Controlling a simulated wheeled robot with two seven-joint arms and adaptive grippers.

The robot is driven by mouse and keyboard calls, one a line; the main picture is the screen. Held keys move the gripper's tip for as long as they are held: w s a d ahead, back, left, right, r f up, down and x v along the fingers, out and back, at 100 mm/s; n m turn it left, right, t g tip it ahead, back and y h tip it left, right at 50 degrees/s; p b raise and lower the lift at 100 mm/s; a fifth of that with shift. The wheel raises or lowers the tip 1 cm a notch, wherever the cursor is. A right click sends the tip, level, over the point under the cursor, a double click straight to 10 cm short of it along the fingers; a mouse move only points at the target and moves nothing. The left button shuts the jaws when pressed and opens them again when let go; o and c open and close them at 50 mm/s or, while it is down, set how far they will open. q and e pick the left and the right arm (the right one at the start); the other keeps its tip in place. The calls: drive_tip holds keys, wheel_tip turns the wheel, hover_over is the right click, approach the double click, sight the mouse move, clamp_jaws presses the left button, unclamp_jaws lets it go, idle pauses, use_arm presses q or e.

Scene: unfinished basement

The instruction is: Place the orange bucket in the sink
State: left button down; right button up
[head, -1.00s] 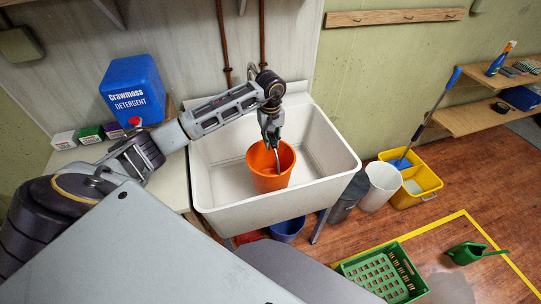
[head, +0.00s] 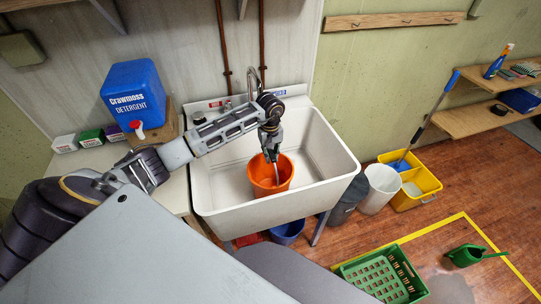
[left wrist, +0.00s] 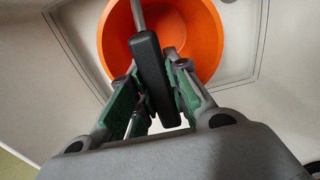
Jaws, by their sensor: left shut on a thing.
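The orange bucket (head: 262,188) is upright inside the white sink (head: 327,170), within its walls and near the front wall. I cannot tell whether its base touches the sink floor. My left gripper (head: 271,154) is above the bucket, shut on its handle. In the left wrist view the handle's black grip (left wrist: 152,75) is between the green-padded fingers (left wrist: 152,95), and the bucket's open top (left wrist: 211,30) is just beyond. The bucket looks empty where its inside shows. My right gripper is not in view.
A faucet (head: 258,75) stands at the sink's back. A blue detergent jug (head: 135,95) is on the counter to the left. Bins, a yellow mop bucket (head: 425,188) and a green crate (head: 390,275) stand on the floor to the right.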

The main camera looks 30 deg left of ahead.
use_arm(q)
drive_tip(key=shift+f, duration=0.5)
drive_tip(key=c, duration=1.8)
unclamp_jaws()
drive_tip(key=o, duration=0.4)
drive_tip(key=shift+o, duration=0.2)
drive_tip(key=shift+r, duration=0.8)
wheel_tip(320, 180, up, 9)
drive_tip(key=shift+f+b, duration=0.1)
drive_tip(key=shift+b, duration=0.25)
drive_tip(key=shift+r, duration=0.9)
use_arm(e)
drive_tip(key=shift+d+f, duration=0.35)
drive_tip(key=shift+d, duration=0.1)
